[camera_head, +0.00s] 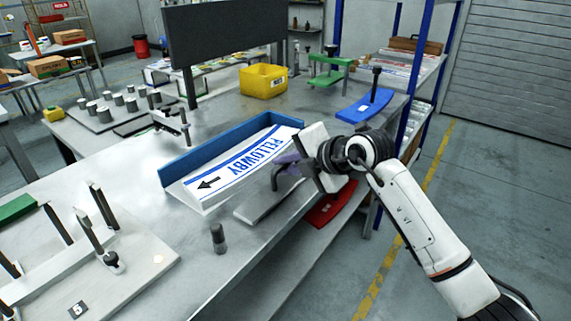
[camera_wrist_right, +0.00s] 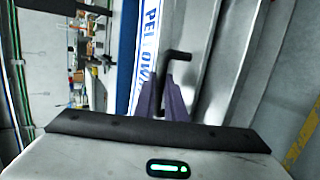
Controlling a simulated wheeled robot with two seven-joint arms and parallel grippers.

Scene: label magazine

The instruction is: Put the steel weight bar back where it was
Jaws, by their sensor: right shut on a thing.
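The label magazine (camera_head: 220,142) is a blue-walled tray on the table, holding a stack of white labels (camera_head: 215,179) with blue print and a black arrow. My right gripper (camera_head: 284,168) is at the right end of the stack. In the right wrist view its purple fingers (camera_wrist_right: 164,92) are shut on a dark, bent handle (camera_wrist_right: 178,57), which seems to belong to the steel weight bar. A grey plate (camera_head: 258,207) shows under the gripper by the table edge; whether it is that bar is hard to tell. My left gripper is out of view.
A dark knob (camera_head: 218,238) stands on the table in front. A white fixture board (camera_head: 150,262) with posts is at the left. A red piece (camera_head: 330,207) lies lower.

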